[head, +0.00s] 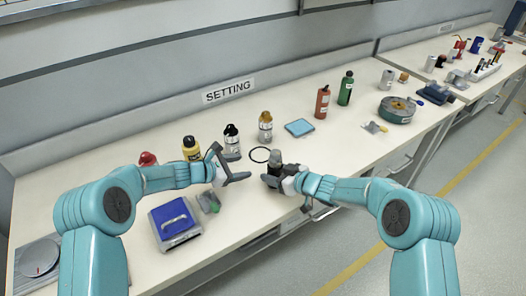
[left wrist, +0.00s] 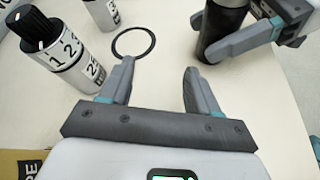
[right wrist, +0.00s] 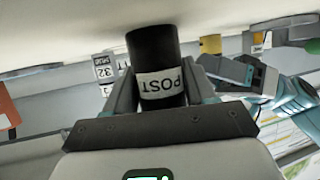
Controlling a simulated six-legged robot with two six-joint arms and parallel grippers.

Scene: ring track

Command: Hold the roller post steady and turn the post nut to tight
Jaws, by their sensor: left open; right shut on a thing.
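The roller post (head: 275,167) is a dark upright cylinder on the bench, with a greyish top in the head view. In the right wrist view the post (right wrist: 152,55) is black with a white label reading POST, seen upside down. My right gripper (right wrist: 158,88) is shut on it, one finger on each side. In the left wrist view the post (left wrist: 222,28) shows at the top right, its upper end out of frame. My left gripper (head: 233,163) is open and empty, to the left of the post and apart from it. I cannot make out the post nut clearly.
A thin black ring (head: 260,155) lies behind the post. Numbered bottles (head: 232,138) and (head: 265,127) stand behind it, with a yellow bottle (head: 191,148) further left. A blue item on a grey stand (head: 180,238) sits at front left. A blue tray (head: 299,128) lies at back right.

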